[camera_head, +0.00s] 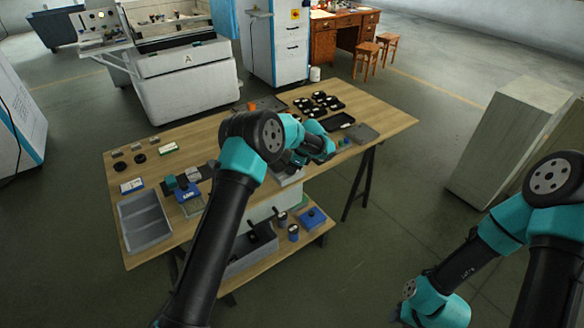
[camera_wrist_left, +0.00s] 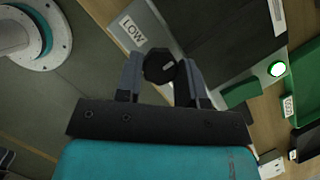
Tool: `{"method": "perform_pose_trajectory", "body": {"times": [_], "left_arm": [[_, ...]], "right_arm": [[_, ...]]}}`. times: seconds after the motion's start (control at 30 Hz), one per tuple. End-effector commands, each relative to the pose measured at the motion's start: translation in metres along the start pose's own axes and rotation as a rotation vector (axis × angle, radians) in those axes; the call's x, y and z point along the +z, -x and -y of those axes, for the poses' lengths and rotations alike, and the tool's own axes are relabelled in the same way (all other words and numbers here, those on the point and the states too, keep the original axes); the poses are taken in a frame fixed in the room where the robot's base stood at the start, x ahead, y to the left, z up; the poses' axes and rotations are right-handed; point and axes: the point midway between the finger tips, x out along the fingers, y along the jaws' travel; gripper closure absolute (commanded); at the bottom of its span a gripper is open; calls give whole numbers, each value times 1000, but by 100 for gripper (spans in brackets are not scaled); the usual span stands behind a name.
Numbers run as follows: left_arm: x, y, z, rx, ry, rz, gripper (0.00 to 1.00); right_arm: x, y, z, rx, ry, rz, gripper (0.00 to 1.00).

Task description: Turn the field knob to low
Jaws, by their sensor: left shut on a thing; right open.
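The field knob (camera_wrist_left: 158,64) is dark and faceted, with a short pale mark on its face. In the left wrist view it sits between the fingertips of my left gripper (camera_wrist_left: 161,76), which is shut on it. A white LOW label (camera_wrist_left: 131,28) lies up and to the left of the knob on the grey device panel (camera_wrist_left: 160,22). In the head view my left gripper is over the middle of the workbench (camera_head: 390,116); its arm hides the knob and fingertips. My right arm is at lower right, away from the bench; its fingers do not show.
A grey tray (camera_head: 146,221) is at the bench's left. Round black parts (camera_head: 318,103) and a black tray (camera_head: 335,121) are at its far right. A grey cabinet (camera_head: 505,145) stands right.

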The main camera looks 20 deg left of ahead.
Motion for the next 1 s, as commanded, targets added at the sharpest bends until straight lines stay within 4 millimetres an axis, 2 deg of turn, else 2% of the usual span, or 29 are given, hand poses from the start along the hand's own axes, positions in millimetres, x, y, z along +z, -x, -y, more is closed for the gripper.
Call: {"method": "perform_pose_trajectory", "body": {"times": [0.4,0.97,1.0], "left_arm": [[0,0,2,96,233,0,88],[0,0,2,111,269,0,88],[0,0,2,111,269,0,61]], "right_arm": [[0,0,0,0,0,0,57],[0,0,0,0,0,0,57],[0,0,0,0,0,0,57]]}}
